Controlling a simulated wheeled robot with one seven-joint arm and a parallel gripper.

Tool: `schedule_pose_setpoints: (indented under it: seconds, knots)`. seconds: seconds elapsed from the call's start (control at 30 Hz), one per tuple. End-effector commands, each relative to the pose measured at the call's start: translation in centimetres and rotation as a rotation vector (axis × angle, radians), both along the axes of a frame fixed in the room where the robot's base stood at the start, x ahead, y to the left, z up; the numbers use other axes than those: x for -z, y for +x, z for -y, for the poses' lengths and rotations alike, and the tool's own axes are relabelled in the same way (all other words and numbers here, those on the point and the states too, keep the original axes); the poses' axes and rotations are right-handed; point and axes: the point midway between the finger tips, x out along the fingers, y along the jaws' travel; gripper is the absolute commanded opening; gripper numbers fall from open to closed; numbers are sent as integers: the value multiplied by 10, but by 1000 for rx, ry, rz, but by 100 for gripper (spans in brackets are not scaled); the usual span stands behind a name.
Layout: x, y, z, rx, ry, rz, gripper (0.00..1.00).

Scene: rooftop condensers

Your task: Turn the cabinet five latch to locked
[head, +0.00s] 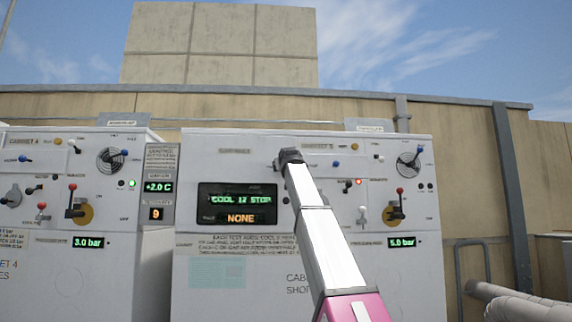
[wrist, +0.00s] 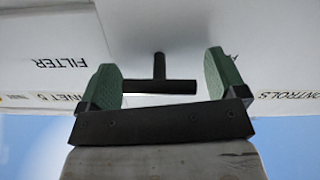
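Cabinet five (head: 225,150) is the white cabinet in the middle of the head view. In the wrist view, a black T-shaped handle (wrist: 165,87) stands out from the white panel, its crossbar level in the picture; I take it for the latch. My gripper (wrist: 159,62) is open, with green finger pads on either side of the handle. The bar's left end appears close to the left pad; a gap shows on the right. I cannot tell whether they touch. In the head view my gripper (head: 288,157) is at the panel's upper middle and hides the handle.
Cabinet four (head: 90,270) stands to the left with similar controls. Cabinet five carries a display (head: 237,204) reading "COOL 12 STOP" and "NONE", a red-knobbed lever (head: 399,190), a dial (head: 409,160) and small toggles right of my arm. Pipes (head: 500,295) lie at lower right.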

Motion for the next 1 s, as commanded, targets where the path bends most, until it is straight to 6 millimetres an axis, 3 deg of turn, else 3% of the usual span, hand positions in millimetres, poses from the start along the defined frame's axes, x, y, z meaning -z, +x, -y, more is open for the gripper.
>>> schedule_pose_setpoints:
  seconds: [0.03, 0.1, 0.57, 1.0]
  knots:
    - [0, 0, 0, 0, 0, 0, 73]
    - [0, 0, 0, 0, 0, 0, 53]
    - [0, 0, 0, 0, -78, 0, 53]
    - [0, 0, 0, 0, -442, 0, 53]
